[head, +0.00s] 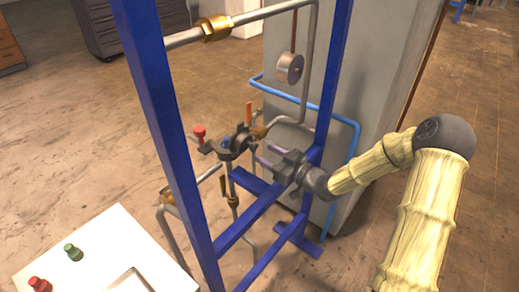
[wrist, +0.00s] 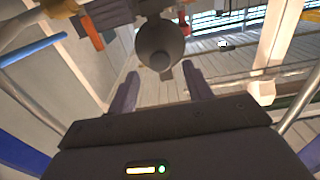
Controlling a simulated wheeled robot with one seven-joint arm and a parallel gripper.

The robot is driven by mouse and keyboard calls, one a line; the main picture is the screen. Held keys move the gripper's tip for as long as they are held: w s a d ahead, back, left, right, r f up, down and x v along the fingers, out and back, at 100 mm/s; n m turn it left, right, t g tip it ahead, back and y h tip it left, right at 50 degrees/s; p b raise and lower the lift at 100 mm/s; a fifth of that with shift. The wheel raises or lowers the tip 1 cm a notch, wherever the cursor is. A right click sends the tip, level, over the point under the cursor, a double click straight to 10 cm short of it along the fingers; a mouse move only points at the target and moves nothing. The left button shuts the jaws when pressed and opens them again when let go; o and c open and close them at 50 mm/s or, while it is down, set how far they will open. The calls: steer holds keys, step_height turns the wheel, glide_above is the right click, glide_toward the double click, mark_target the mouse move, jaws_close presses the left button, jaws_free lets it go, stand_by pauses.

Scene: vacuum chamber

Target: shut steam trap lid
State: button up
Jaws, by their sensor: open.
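A dark round fitting (head: 236,145), which looks like the steam trap, sits in the pipework inside the blue frame. I cannot clearly tell its lid from its body or judge the lid's angle. In the wrist view, a dark rounded part (wrist: 160,45) of it shows just beyond the fingertips, centred between them. My gripper (head: 260,153) comes from the right, its purple fingers pointing at the fitting. In the wrist view my gripper (wrist: 160,72) has its fingers spread wide with nothing between them. I see no contact with the fitting.
Blue frame posts (head: 172,130) stand around the pipes. A red-handled valve (head: 200,133) and an orange lever (head: 249,112) flank the fitting. A round grey gauge (head: 289,68) hangs above. A white panel (head: 100,255) with buttons is at lower left. A grey cabinet (head: 375,80) stands behind.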

mark_target(256, 147)
steer(key=shift+x, duration=1.75)
steer(key=shift+c, duration=0.4)
jaws_close()
steer(key=shift+r+p, duration=0.15)
steer(key=shift+p, duration=0.2)
